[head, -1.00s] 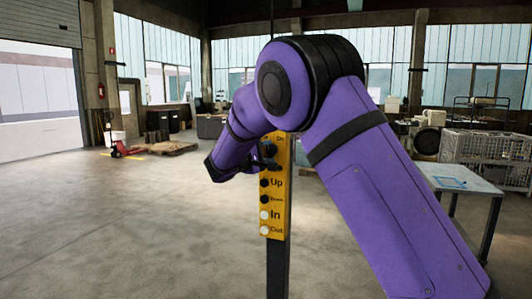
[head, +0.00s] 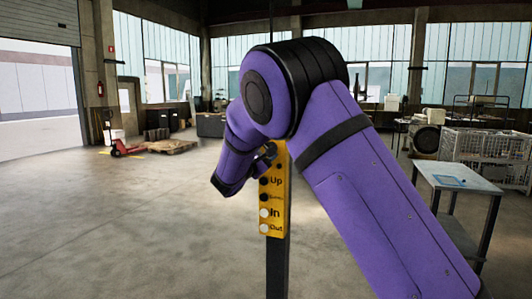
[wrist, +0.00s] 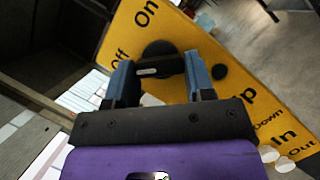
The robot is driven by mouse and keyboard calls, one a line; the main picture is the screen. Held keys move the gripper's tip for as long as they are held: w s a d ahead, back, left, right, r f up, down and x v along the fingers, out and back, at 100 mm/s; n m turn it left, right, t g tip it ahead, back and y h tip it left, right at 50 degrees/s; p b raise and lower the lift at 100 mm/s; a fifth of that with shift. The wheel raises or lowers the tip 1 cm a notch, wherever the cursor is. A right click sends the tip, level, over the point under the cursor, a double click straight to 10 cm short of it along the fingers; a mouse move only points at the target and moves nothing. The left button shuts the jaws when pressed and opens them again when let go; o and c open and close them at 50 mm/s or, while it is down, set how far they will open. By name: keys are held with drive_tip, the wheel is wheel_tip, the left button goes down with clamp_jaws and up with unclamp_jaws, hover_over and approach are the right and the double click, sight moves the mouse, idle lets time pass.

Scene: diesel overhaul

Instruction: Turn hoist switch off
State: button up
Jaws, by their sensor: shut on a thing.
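The yellow hoist control panel (head: 281,212) stands on a dark post in the head view, its top hidden by my arm. In the wrist view the panel (wrist: 235,45) appears tilted, with the words On and Off near its upper left corner. The round black switch knob (wrist: 157,48) sits beside these words. Its raised bar, with a pale mark at the left end toward Off, lies between the two blue fingers of my gripper (wrist: 160,75). The gripper is shut on it. In the head view my gripper (head: 264,158) is at the panel's upper part, partly hidden.
Below the switch are Up, Down, In and Out buttons. A small table (head: 455,178) and a mesh crate (head: 484,150) stand at right. A red pallet jack (head: 122,145) and a pallet (head: 167,147) are far left. The floor left of the panel is clear.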

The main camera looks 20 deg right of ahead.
drive_tip(key=shift+f, duration=0.1)
idle(0.3)
drive_tip(key=o, duration=0.9)
drive_tip(key=v, duration=1)
drive_tip(key=shift+s+a, duration=0.3)
